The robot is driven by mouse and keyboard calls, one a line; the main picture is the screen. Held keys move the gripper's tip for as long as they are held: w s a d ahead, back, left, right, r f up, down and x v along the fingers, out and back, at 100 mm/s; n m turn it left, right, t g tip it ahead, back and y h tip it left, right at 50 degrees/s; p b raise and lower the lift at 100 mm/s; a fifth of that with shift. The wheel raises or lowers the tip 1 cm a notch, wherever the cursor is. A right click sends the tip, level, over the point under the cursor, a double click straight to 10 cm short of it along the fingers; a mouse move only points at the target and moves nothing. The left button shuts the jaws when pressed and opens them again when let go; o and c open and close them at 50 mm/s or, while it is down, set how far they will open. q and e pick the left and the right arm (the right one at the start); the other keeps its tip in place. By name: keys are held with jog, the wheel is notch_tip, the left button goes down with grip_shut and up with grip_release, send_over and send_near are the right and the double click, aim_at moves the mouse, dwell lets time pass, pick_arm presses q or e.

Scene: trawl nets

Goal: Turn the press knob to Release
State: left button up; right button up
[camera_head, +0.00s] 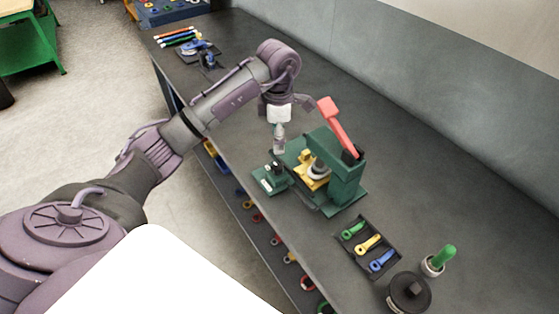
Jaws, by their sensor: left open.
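The green press (346,180) stands on the dark bench, with a raised red lever (337,124) and a yellow part (312,172) in its opening. At its left is a small dark green box (269,181) with a dark knob (273,168) on top. Its markings are too small to read, so the knob's setting is unclear. My left gripper (279,143) is open and points down above and slightly right of the knob, apart from it in the picture. My right gripper is not in view.
A black tray (352,246) with green, yellow and blue tools lies right of the press. Near it are a green-handled item (440,259) and a round black object (409,292). Coloured rods (178,37) lie at the far end. A grey wall (430,110) backs the bench.

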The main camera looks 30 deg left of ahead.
aim_at(278, 166)
pick_arm(q)
notch_tip(278, 166, down, 9)
jog(key=shift+s+f+p, duration=0.1)
jog(key=shift+p, duration=1.1)
jog(key=shift+s+f, duration=0.1)
jog(key=shift+f, duration=0.25)
jog(key=c, duration=1.2)
jog(key=shift+o, duration=0.2)
